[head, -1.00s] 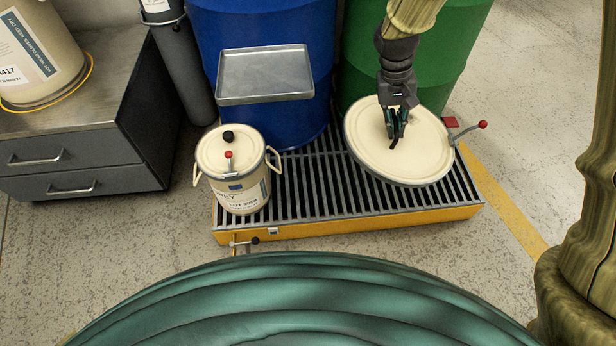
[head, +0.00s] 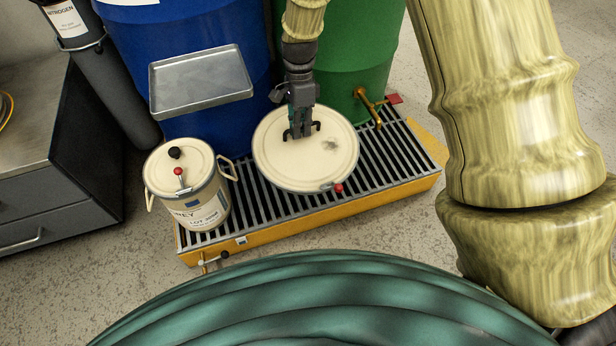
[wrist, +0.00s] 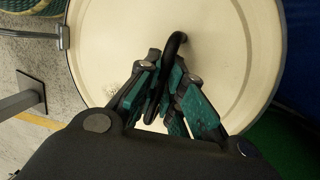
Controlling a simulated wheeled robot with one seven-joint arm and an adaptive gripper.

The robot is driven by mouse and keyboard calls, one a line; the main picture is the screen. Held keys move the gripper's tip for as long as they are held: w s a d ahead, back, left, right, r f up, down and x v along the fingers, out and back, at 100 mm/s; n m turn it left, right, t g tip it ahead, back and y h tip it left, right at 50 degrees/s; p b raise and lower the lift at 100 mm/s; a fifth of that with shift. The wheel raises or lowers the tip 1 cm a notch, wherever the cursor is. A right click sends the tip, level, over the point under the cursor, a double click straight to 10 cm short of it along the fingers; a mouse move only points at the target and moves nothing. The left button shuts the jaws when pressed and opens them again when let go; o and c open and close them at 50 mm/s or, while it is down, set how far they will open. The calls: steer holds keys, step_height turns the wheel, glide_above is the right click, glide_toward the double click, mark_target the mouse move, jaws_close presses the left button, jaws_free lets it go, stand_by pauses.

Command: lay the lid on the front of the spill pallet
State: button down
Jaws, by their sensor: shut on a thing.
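The lid (head: 290,168) is a large round cream disc with a grey rim and a red-tipped lever at its edge. My gripper (head: 302,130) is shut on the lid's black handle (wrist: 176,46) near its middle. The lid's cream face also fills much of the wrist view (wrist: 215,45). In the head view the lid overlaps the middle of the spill pallet (head: 340,202), which has a dark slatted grate and a yellow front. I cannot tell whether the lid touches the grate.
A cream pail (head: 200,210) with its own lid stands on the pallet's left end. A blue drum (head: 190,45) and a green drum (head: 350,50) stand behind, a brass tap (head: 370,104) on the green one. A metal tray (head: 200,82) is before the blue drum. The right grate is bare.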

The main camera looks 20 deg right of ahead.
mark_target(314, 137)
steer(key=f+m, duration=0.1)
steer(key=m, duration=0.2)
steer(key=w+d+f+m+y, duration=0.1)
steer(key=f+m, duration=0.1)
steer(key=m, duration=0.1)
steer(key=w+d+f+m+t+y+b, duration=0.1)
steer(key=f+m, duration=0.1)
steer(key=m, duration=0.2)
steer(key=shift+f, duration=0.15)
steer(key=d+f+m+t+b, duration=0.1)
steer(key=f+m+b, duration=0.1)
steer(key=f, duration=0.3)
steer(key=w+d+f+m+b, duration=0.1)
steer(key=f+m+b, duration=0.1)
steer(key=f+m, duration=0.2)
steer(key=d+f+m+t+b, duration=0.1)
steer(key=f+m+b, duration=0.1)
steer(key=f, duration=0.3)
steer(key=shift+w+d+f+m+t+b, duration=0.15)
steer(key=shift+w+f+m+t+b, duration=0.2)
steer(key=shift+b, duration=0.25)
steer(key=shift+s+r, duration=0.1)
steer(key=c, duration=1.5)
jaws_free()
steer(key=shift+c, duration=0.2)
